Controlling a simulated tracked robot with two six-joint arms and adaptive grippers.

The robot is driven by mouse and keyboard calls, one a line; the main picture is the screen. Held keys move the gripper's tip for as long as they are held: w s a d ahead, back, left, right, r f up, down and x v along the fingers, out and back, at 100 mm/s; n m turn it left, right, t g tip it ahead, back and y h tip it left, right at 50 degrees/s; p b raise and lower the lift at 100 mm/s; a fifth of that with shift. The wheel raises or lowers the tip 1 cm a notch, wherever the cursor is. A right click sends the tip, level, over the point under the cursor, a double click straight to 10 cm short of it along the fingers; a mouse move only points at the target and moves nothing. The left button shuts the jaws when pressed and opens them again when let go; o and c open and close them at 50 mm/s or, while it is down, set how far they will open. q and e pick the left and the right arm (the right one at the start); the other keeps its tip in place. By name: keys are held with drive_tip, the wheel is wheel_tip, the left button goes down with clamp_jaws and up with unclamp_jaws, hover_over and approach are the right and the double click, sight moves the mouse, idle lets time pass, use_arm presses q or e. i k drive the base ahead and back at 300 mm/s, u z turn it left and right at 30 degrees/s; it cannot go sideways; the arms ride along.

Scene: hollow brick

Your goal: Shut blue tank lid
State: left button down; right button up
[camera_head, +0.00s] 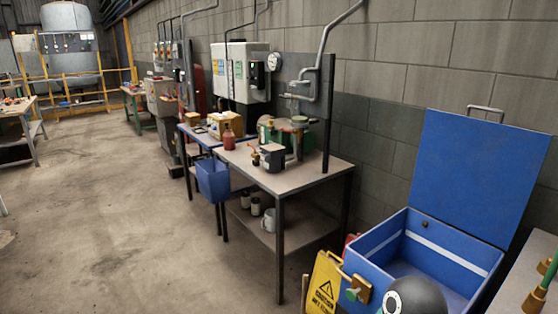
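The blue tank (457,261) stands at the lower right against the block wall, with its top open. Its blue lid (473,172) is raised, leaning back toward the wall from the tank's rear edge. A thin metal handle (485,109) sticks up from the lid's upper edge. A pale stripe runs around the tank's inner walls. A dark grey rounded part (418,296), probably mine, covers part of the tank's near side. Neither my left nor my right gripper is in view.
A yellow caution sign (325,284) stands beside the tank's left side. A metal-legged table (280,178) with several items is farther left, with a blue bin (213,180) at its side. Another worktop (521,282) borders the right. The concrete floor at left is clear.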

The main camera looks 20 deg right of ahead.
sight(479, 177)
drive_tip(key=z, duration=0.35)
drive_tip(key=i, duration=0.95)
drive_tip(key=z, duration=0.55)
drive_tip(key=k, duration=0.9)
drive_tip(key=z, duration=0.2)
drive_tip(key=i, duration=0.9)
drive_tip(key=u, duration=0.1)
